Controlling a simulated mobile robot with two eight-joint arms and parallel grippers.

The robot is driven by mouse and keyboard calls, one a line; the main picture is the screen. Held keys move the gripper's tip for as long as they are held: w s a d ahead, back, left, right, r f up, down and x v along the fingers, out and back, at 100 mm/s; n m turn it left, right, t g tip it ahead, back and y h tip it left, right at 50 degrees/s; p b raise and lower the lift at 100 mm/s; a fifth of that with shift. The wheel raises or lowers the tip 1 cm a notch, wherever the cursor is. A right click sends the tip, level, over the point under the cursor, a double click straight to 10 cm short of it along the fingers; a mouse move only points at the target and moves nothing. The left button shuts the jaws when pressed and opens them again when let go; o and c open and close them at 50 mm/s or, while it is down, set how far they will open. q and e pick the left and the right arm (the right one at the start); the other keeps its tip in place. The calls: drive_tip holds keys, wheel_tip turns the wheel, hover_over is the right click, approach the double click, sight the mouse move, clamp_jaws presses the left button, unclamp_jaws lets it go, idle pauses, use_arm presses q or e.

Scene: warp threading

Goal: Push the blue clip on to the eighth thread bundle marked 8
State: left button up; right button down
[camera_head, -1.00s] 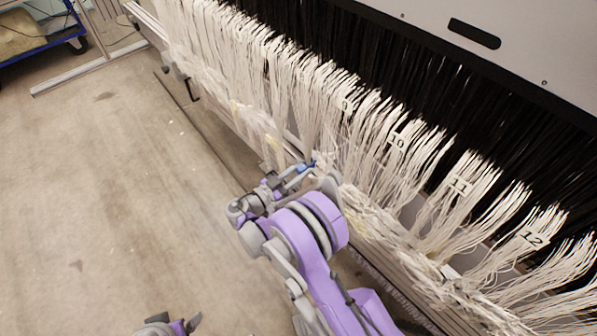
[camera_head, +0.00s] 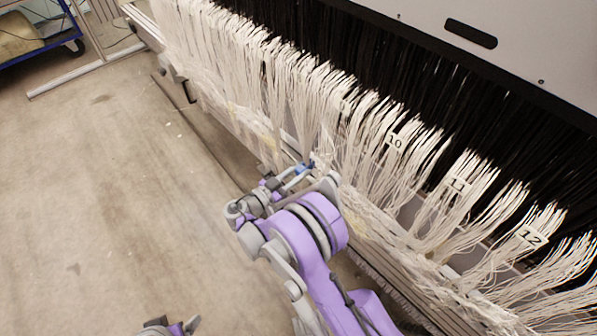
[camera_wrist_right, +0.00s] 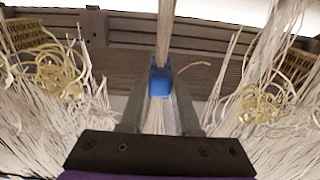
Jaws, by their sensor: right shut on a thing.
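My right gripper (camera_head: 306,166) is at the front of the hanging white threads in the head view. In the right wrist view its fingers (camera_wrist_right: 159,100) are shut on the blue clip (camera_wrist_right: 160,80). A white thread bundle (camera_wrist_right: 165,30) rises above the clip and white threads (camera_wrist_right: 156,118) also show below it, in line with the clip. How far the clip encloses them is unclear. In the head view the clip is a small blue patch (camera_head: 303,169). No mark 8 is readable. A grey and purple part of my left arm shows at the bottom edge; its jaws are not discernible.
Bundles marked 10 (camera_head: 395,141), 11 (camera_head: 458,186) and 12 (camera_head: 531,236) hang to the right. Loose threads flank the gripper in the wrist view. A grey rail (camera_wrist_right: 120,30) runs behind. The concrete floor (camera_head: 110,200) at left is clear.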

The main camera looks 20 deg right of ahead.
idle(0.3)
drive_tip(key=shift+c, duration=0.7)
unclamp_jaws()
drive_tip(key=v, duration=0.9)
idle(0.9)
idle(0.5)
